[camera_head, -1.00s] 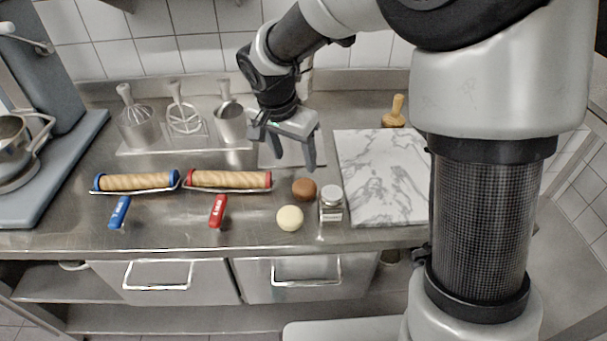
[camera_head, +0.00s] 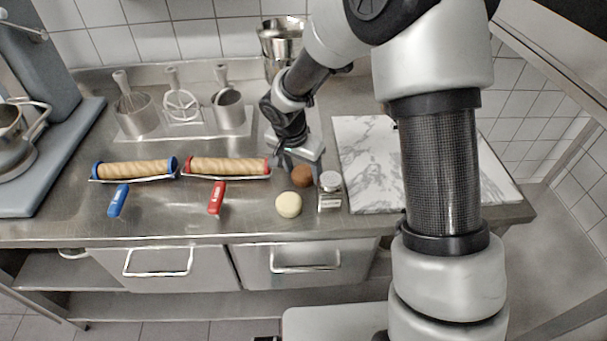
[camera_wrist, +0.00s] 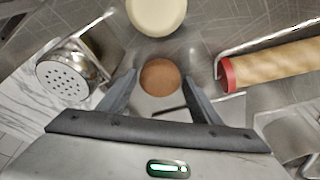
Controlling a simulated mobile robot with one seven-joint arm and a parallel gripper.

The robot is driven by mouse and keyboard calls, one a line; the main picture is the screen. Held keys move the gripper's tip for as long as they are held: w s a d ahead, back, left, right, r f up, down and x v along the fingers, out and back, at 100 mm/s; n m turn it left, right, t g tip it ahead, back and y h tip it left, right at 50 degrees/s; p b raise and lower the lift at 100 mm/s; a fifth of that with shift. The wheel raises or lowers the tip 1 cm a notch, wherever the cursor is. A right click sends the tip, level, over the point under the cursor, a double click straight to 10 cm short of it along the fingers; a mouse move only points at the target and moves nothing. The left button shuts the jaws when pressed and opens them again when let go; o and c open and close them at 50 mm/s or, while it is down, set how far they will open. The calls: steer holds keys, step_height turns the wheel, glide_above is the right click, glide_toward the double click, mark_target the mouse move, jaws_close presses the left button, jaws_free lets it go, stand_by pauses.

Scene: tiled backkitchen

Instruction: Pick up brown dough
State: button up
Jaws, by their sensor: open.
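The brown dough (camera_head: 302,177) is a small round ball on the steel counter, behind the pale dough (camera_head: 289,204) and left of the shaker. My gripper (camera_head: 299,172) is open and low at the brown dough, its fingers partly hiding it in the head view. In the wrist view the brown dough (camera_wrist: 160,77) shows between and just beyond the two open fingertips (camera_wrist: 160,88). I cannot tell whether either finger touches it. The pale dough (camera_wrist: 156,16) lies beyond it in the wrist view.
A glass shaker with a metal lid (camera_head: 330,190) stands close right of the brown dough. A marble board (camera_head: 365,165) lies farther right. Two rolling pins, red-ended (camera_head: 228,167) and blue-ended (camera_head: 134,168), lie left. The counter's front edge is clear.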

steer(key=c, duration=0.9)
